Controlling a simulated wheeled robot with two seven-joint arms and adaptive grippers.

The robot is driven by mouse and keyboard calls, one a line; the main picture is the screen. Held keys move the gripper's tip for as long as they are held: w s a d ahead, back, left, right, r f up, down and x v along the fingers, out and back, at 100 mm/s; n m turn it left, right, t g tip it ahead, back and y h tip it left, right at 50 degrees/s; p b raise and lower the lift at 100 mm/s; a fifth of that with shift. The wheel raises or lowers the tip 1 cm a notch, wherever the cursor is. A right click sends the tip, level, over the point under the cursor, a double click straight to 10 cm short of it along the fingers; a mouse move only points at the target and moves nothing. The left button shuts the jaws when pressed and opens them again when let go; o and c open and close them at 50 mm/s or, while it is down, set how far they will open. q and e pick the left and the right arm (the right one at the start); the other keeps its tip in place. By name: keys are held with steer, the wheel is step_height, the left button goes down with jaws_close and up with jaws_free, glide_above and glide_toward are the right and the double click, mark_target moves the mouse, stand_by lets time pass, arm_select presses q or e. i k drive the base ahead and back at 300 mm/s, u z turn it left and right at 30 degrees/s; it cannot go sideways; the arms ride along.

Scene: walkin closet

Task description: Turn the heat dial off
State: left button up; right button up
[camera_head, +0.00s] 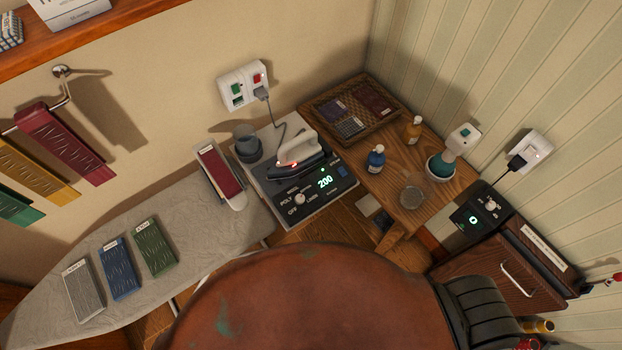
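The exact mark the dial points to is too small to tell. An iron (298,155) with a pale handle and a glowing red light rests on top of the station. Neither of my grippers is in view. My rusty-brown body covers the bottom middle.
An ironing board (205,258) with folded cloths lies left. Bottles (376,158), a glass dish (411,197) and a wicker tray (395,118) are on the table (455,178). A dark unit (478,217) at right has another small knob and a display reading 0. A cord runs to the wall socket (243,84).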

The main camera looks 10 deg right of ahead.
mark_target(299, 200)
steer(key=u, duration=0.55)
steer(key=k, duration=1.3)
steer(key=u, duration=1.05)
steer(key=i, duration=1.55)
steer(key=z, duration=1.2)
steer(key=i, duration=0.6)
steer(key=z, duration=0.55)
